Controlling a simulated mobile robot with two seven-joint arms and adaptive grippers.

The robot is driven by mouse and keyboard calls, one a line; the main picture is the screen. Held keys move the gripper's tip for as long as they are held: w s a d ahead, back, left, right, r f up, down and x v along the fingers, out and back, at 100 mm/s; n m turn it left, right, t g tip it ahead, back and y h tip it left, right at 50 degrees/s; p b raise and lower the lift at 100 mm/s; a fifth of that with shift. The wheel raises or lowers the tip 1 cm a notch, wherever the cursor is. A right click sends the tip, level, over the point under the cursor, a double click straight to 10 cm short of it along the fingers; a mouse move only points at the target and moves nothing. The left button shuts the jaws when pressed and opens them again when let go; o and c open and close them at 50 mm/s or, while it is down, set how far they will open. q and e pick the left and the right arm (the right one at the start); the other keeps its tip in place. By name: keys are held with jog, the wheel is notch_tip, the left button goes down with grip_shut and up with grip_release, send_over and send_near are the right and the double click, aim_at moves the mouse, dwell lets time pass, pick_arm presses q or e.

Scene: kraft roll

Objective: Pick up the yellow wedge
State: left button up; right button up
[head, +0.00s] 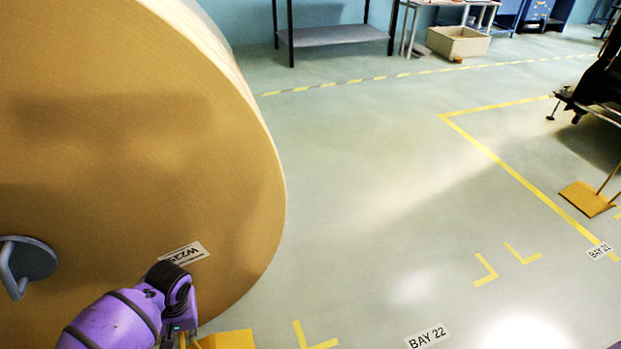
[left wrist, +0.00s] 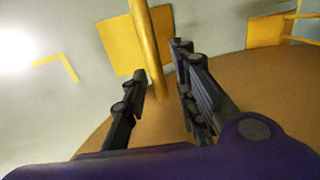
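A yellow wedge lies on the floor at the foot of the big roll, part of it showing at the bottom edge of the head view (head: 230,340). In the left wrist view its flat yellow plate (left wrist: 119,47) shows behind its yellow pole handle (left wrist: 144,40). My left gripper (left wrist: 157,62) is open, with one dark finger on each side of the handle. Gaps show between the fingers and the handle. In the head view my left gripper (head: 182,338) is low by the roll and partly cut off. My right gripper is not in view.
The big brown kraft roll (head: 120,130) fills the left side, close to my left arm. A second yellow wedge with a handle shows in the left wrist view (left wrist: 264,32). Another (head: 586,199) lies far right. The floor between, with yellow markings, is clear.

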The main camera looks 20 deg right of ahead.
pick_arm(q)
grip_shut()
jog(key=shift+w, duration=0.1)
jog(key=shift+r, duration=0.2)
